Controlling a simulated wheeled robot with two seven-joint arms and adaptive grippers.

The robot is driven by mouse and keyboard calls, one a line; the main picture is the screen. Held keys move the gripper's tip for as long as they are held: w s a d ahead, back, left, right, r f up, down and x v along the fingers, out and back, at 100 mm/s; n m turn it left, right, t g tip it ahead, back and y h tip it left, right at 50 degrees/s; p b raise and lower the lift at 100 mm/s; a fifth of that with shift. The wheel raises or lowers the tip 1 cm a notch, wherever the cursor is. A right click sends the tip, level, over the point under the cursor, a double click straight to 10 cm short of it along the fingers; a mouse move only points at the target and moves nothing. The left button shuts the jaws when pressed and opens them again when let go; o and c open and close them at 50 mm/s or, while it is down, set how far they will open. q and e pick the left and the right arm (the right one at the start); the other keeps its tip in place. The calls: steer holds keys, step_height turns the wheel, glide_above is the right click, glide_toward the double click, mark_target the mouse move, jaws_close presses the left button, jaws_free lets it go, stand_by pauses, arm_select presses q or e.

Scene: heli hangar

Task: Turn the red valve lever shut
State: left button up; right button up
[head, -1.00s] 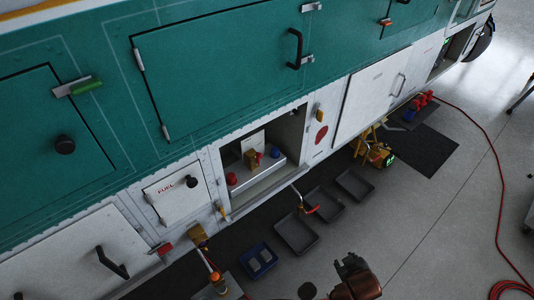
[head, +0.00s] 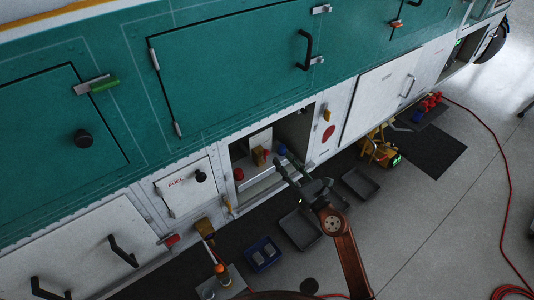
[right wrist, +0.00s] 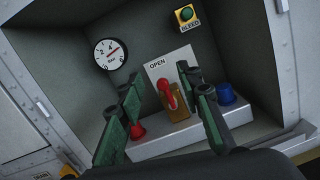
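The red valve lever (right wrist: 164,86) sits on a brass valve body (right wrist: 176,106) inside an open bay, and its handle points up toward the OPEN label (right wrist: 158,66) in the right wrist view. In the head view the lever (head: 266,154) is small, beside the brass body. My right gripper (head: 286,161) is at the bay opening, open and empty. In the right wrist view its two green-sided fingers (right wrist: 158,78) stand apart, with the lever showing between them. I cannot see contact with the lever. My left gripper is not in view.
A red knob (right wrist: 137,131) and a blue knob (right wrist: 226,93) flank the valve on a white block (right wrist: 196,122). A gauge (right wrist: 111,53) and a green BLEED button (right wrist: 186,14) are on the bay walls. Dark trays (head: 300,228) lie on the floor below.

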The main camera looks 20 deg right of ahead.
mark_target(268, 154)
steer(key=w+a+f, duration=0.1)
steer(key=w, duration=0.2)
steer(key=w+a+f+n+g, duration=0.1)
steer(key=w, duration=0.1)
steer(key=w+a+f+n, duration=0.1)
steer(key=w+a, duration=0.1)
steer(key=w, duration=0.1)
steer(key=shift+w+f+g+y+b, duration=0.1)
steer(key=shift+w+g+y+b, duration=0.2)
steer(key=shift+w, duration=0.05)
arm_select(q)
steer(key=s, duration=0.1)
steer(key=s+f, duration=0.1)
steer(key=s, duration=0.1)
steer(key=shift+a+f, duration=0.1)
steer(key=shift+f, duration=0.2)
arm_select(e)
steer(key=shift+c, duration=0.7)
jaws_close()
